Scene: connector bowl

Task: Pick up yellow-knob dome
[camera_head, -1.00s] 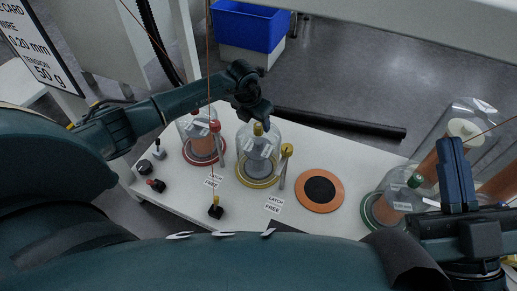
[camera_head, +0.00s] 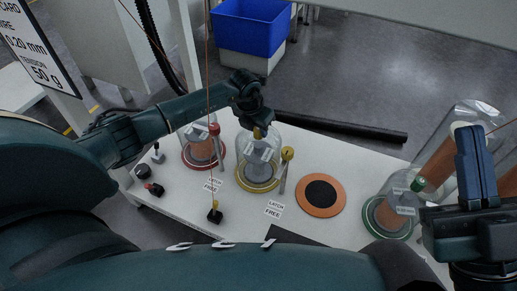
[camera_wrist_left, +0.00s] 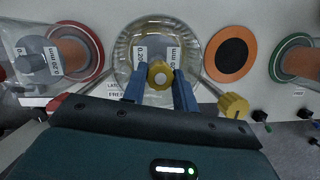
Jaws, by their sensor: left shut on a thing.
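The yellow-knob dome (camera_head: 262,160) is a clear glass dome with labels and a yellow knob on top. It stands upright at the yellow ring (camera_head: 246,187); I cannot tell whether it is lifted. My left gripper (camera_head: 257,128) comes down from above and is shut on the knob. In the left wrist view the yellow knob (camera_wrist_left: 160,74) sits between the two blue fingers, with the dome (camera_wrist_left: 146,38) behind it. My right gripper (camera_head: 475,165) is at the far right, away from this dome; its finger gap is unclear.
A red-ringed dome (camera_head: 203,150) stands close to the left. A yellow-headed latch post (camera_head: 287,155) is just right of the dome. An orange disc with a black centre (camera_head: 320,194) lies further right, then a green-ringed dome (camera_head: 390,212). A thin wire crosses the view near the red-ringed dome.

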